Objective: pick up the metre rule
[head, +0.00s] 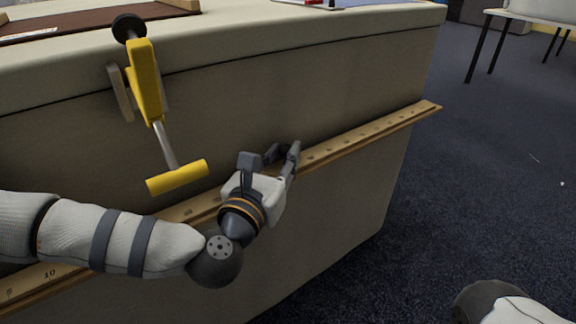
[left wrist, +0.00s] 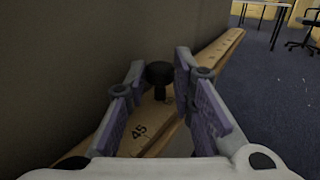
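The metre rule (head: 367,132) is a long wooden strip with printed numbers. It runs along the table's cloth side, rising from lower left to right in the head view. My left gripper (head: 283,154) is at its middle stretch, and my left arm hides part of it. In the left wrist view, the rule (left wrist: 150,133) shows the number 45 between the two fingers of my left gripper (left wrist: 160,92). The fingers are apart, with visible room between them. Contact with the rule cannot be told. My right gripper is out of view.
A yellow clamp (head: 146,80) hangs on the edge of the cloth table (head: 300,35), above my left forearm. A dark knob (left wrist: 160,72) stands at the rule between the fingers. The dark floor (head: 480,180) right of the table is open. Another table (head: 530,17) stands behind.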

